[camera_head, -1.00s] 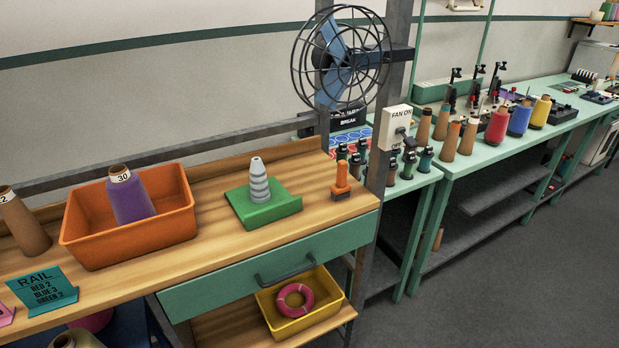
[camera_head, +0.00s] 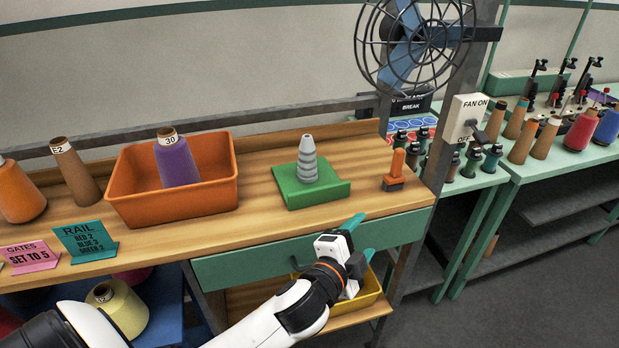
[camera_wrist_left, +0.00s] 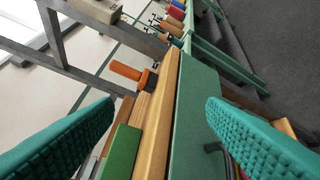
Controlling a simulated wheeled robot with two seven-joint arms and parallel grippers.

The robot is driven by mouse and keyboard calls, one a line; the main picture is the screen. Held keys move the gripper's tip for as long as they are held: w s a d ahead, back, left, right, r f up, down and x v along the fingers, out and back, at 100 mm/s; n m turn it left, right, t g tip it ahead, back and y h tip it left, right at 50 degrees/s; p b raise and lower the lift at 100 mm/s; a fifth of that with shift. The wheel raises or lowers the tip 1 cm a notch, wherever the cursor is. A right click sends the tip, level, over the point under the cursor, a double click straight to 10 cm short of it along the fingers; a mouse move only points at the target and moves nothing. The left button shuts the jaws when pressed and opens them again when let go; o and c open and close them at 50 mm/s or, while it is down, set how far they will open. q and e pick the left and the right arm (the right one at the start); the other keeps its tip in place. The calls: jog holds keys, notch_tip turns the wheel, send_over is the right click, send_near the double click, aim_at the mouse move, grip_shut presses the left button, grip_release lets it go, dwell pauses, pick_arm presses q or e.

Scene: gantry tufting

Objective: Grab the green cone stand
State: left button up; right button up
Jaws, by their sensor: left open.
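The green cone stand (camera_head: 318,193) is a flat green base with a grey ridged cone (camera_head: 308,160) upright on it. It sits on the wooden bench top near the front edge, right of the orange bin. In the left wrist view the green base (camera_wrist_left: 122,155) shows in part at the bottom, and the cone is not clearly seen. My left gripper (camera_head: 360,238) is open and empty, in front of the bench's drawer, below and right of the stand and apart from it. Its two teal fingers (camera_wrist_left: 160,135) frame the wrist view. My right gripper is not in view.
An orange bin (camera_head: 220,165) holding a purple cone stands left. An orange-handled tool (camera_head: 396,170) stands right of the stand. A caged fan (camera_head: 415,45) hangs on a post (camera_head: 445,130) at the right. The green drawer (camera_head: 240,265) is below the bench top.

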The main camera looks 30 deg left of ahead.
pick_arm(q)
jog(key=w+d+r+m+t+h, duration=0.2)
jog(key=d+r+m+t+h, duration=0.2)
jog(key=r+m, duration=0.45)
jog(key=s+d+r+m+g+h, duration=0.1)
jog(key=d+r+m+g+h, duration=0.1)
jog(key=d+r+m+h, duration=0.45)
jog(key=s+d+r+m+g+h, duration=0.2)
jog(key=r+m+h, duration=0.3)
jog(key=m, duration=0.5)
jog(key=m+g+y, duration=1.1)
jog(key=m+y, duration=0.8)
jog(key=m, duration=1)
send_near(306, 152)
jog(key=f, duration=0.1)
jog(key=p+x, duration=0.2)
jog(key=x, duration=0.4)
jog(key=shift+a+f, duration=0.15)
jog(key=p+x, duration=0.1)
jog(key=x, duration=0.1)
jog(key=p+x, duration=0.1)
jog(key=x, duration=0.1)
jog(key=shift+w+f+p, duration=0.2)
jog(key=shift+w+p, duration=0.15)
jog(key=shift+w, duration=0.1)
jog(key=shift+w+a+f, duration=0.1)
jog(key=shift+f, duration=0.25)
jog(key=shift+r, duration=0.1)
grip_shut()
